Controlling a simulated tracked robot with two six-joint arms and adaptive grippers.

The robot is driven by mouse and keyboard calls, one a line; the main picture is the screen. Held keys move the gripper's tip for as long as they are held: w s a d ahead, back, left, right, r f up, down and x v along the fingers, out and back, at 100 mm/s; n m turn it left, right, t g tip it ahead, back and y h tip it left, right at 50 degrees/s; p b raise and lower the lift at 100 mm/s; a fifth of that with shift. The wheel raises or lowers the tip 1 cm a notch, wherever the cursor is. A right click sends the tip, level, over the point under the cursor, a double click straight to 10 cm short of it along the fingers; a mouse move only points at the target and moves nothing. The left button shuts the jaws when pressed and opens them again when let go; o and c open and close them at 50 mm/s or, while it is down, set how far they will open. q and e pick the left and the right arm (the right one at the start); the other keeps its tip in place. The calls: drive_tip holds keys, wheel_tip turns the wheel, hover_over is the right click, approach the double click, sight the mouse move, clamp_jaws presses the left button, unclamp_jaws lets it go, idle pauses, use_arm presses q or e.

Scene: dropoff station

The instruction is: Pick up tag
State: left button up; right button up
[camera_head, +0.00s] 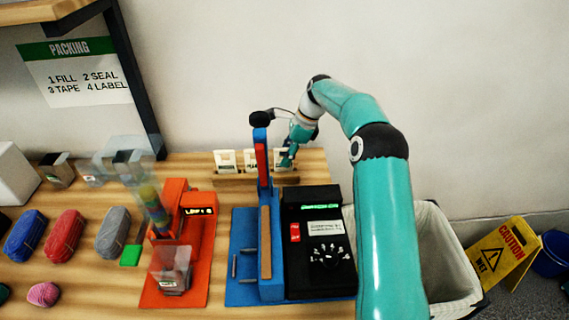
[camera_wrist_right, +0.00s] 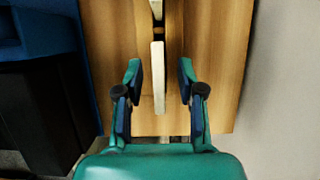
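Three white tags stand upright in a wooden rack (camera_head: 247,179) at the back of the table: a left tag (camera_head: 225,161), a middle tag (camera_head: 250,160) and a right tag (camera_head: 279,156). My right gripper (camera_head: 287,161) is at the right tag and partly covers it. In the right wrist view my right gripper (camera_wrist_right: 159,66) is open, with one finger on each side of a pale tag (camera_wrist_right: 158,85) seen edge-on. Gaps show between the tag and both fingers. My left gripper is not in view.
A blue press-like stand (camera_head: 245,290) and a black machine (camera_head: 320,200) stand in front of the rack. An orange station (camera_head: 190,270) is left of them. Yarn rolls (camera_head: 63,235) lie farther left. A bin (camera_head: 440,255) and a yellow caution sign (camera_head: 502,252) are at right.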

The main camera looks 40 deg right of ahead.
drive_tip(key=shift+x, duration=1.1)
clamp_jaws()
drive_tip(key=shift+r, duration=0.1)
wheel_tip(320, 180, up, 9)
drive_tip(key=shift+f+p, duration=0.25)
drive_tip(key=shift+p, duration=0.15)
wheel_tip(320, 180, up, 11)
drive_tip(key=p, duration=0.6)
drive_tip(key=shift+r, duration=0.15)
